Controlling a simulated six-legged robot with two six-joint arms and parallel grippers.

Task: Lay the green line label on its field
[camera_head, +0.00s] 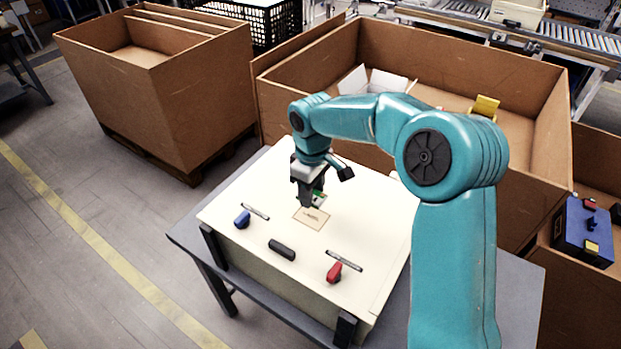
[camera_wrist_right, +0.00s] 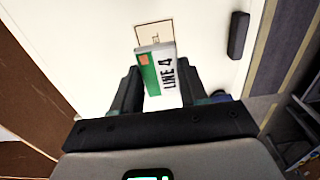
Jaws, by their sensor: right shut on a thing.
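The green line label (camera_wrist_right: 160,74), a small plate with a green part and a white part reading "LINE 4", is between the fingers of my right gripper (camera_head: 310,198). In the head view only a bit of its green (camera_head: 319,196) shows beside the fingers. The label's field (camera_head: 312,218), a tan outlined rectangle with printing, lies on the pale top of the cabinet (camera_head: 240,190). The gripper holds the label above the field's far edge; the exact gap cannot be told. In the right wrist view the field (camera_wrist_right: 154,32) shows partly beyond the label. My left gripper is not in view.
On the cabinet top are a blue knob (camera_head: 242,219), a black handle (camera_head: 282,250), a red knob (camera_head: 335,272) and two thin metal bars (camera_head: 345,261). Large cardboard boxes (camera_head: 180,95) stand behind. The top around the field is mostly clear.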

